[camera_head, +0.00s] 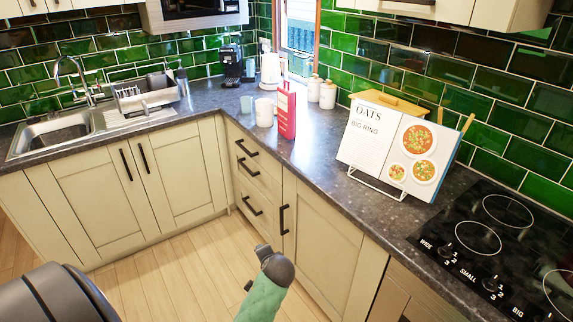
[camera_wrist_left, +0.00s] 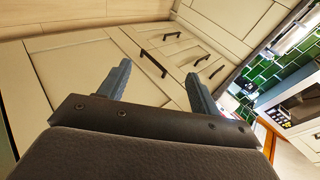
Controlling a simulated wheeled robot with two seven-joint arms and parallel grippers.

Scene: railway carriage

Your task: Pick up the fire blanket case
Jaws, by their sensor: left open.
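A red upright case with a white label band and a narrow top (camera_head: 286,110), which I take to be the fire blanket case, stands on the dark worktop near its front edge in the head view, at the inner corner. My left gripper (camera_wrist_left: 157,80) shows in the left wrist view with its two grey fingers apart and nothing between them. Cream cupboard fronts with dark handles lie beyond the fingers. The case cannot be made out in the wrist view. The left fingertips cannot be made out in the head view, and my right gripper is not in view.
A white mug (camera_head: 264,112) stands just left of the case, with white canisters (camera_head: 327,95) to its right. A recipe book on a stand (camera_head: 385,150) and a black hob (camera_head: 480,245) are further right. A sink (camera_head: 55,133) is at the left. The worktop before the book is clear.

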